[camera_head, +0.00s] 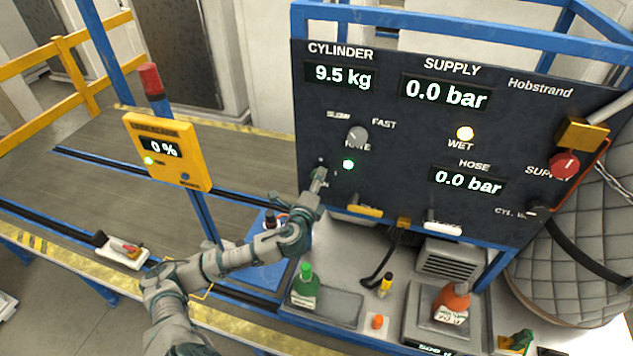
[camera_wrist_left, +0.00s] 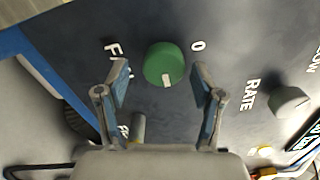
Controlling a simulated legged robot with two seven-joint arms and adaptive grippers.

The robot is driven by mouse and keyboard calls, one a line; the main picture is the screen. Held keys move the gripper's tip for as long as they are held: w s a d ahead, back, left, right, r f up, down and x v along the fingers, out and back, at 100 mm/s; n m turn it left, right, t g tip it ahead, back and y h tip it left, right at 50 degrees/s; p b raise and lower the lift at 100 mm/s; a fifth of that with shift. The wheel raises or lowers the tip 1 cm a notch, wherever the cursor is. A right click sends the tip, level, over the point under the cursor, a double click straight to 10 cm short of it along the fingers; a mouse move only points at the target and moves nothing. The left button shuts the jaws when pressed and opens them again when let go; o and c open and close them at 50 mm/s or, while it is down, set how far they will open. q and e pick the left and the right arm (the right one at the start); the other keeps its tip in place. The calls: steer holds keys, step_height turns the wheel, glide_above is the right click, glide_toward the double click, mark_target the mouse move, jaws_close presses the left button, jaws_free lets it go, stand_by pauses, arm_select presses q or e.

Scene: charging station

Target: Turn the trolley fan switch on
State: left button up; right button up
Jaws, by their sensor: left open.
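The dark control panel (camera_head: 400,125) of the trolley stands at the right of the head view. My left gripper (camera_head: 319,178) reaches its lower left part, beside a lit green lamp (camera_head: 348,164), and covers what lies behind it. In the left wrist view, a round green knob (camera_wrist_left: 163,62) with a white mark lies between the fingertips of my open left gripper (camera_wrist_left: 160,78). A "0" is printed on one side of the knob and a partly covered label starting with "F" on the other. I cannot tell whether the fingers touch the knob. My right gripper is not in view.
A grey rate knob (camera_head: 357,135) is near the gripper; it also shows in the left wrist view (camera_wrist_left: 290,101). A yellow box (camera_head: 167,150) reading 0 % stands on a post at left. Green (camera_head: 305,288) and orange (camera_head: 452,303) bottles stand below the panel.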

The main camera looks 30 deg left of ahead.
arm_select(q)
steer(key=v, duration=1.2)
